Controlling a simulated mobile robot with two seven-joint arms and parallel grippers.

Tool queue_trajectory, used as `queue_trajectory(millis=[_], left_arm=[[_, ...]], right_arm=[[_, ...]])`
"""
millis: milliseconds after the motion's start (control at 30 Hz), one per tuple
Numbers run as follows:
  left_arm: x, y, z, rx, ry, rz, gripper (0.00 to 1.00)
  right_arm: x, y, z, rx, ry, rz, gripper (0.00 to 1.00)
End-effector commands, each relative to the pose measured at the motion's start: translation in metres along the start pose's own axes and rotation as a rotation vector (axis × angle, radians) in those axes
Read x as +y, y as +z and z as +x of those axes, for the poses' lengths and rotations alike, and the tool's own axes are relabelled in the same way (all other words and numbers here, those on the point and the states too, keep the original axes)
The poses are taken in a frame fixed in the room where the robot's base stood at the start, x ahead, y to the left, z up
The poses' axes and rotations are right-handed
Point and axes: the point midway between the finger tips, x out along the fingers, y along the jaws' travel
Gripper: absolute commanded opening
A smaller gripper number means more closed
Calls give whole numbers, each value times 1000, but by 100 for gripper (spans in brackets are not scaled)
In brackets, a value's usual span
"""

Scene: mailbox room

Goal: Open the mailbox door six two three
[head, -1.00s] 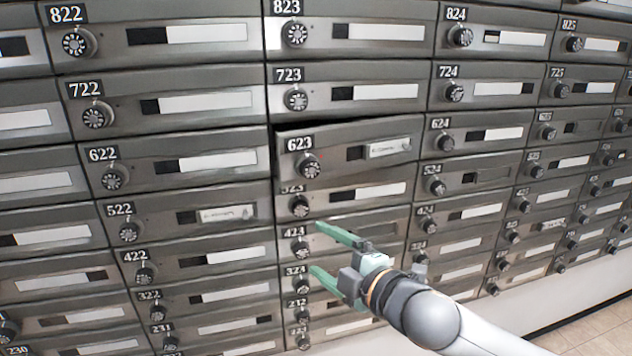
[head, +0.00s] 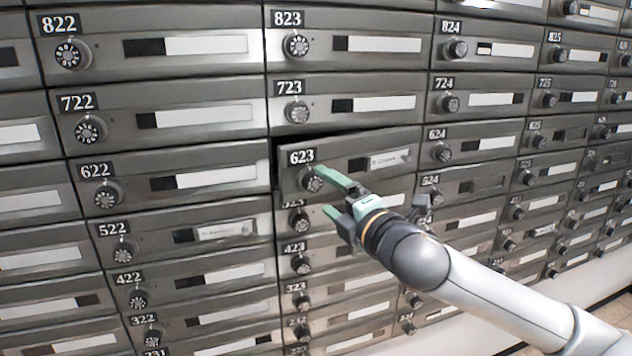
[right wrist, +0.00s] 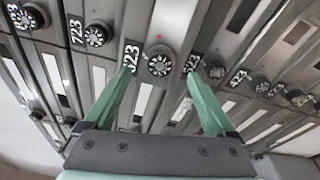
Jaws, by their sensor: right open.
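Mailbox door 623 (head: 335,157) is in the middle of the head view. It stands slightly ajar and tilted, with a dark gap along its top and left edges. Its round dial knob (head: 311,181) is at its left, under the number label, and also shows in the right wrist view (right wrist: 160,63). My right gripper (head: 320,190) is open, with its green fingertips in front of the knob. In the right wrist view the fingers (right wrist: 161,70) stand on either side of the knob, with nothing held. Contact with the door cannot be told. My left gripper is not in view.
Shut mailbox doors surround it: 723 (head: 320,84) above, 622 (head: 225,160) to the left, 624 (head: 465,131) to the right. Their knobs stick out. Door 523's label is partly hidden by my gripper. Some floor shows at the lower right.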

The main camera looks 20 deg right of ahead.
Motion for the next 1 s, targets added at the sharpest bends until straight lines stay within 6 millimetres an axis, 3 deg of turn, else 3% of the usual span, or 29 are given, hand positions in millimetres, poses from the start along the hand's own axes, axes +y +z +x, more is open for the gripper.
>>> queue_trajectory(millis=[100, 300, 733, 1000], left_arm=[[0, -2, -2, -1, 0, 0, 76], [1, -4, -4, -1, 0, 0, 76], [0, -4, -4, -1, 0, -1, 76], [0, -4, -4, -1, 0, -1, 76]], right_arm=[[1, 0, 20, -1, 0, 1, 90], [0, 0, 41, 0, 0, 1, 90], [0, 0, 49, 0, 0, 0, 90], [0, 0, 49, 0, 0, 0, 62]])
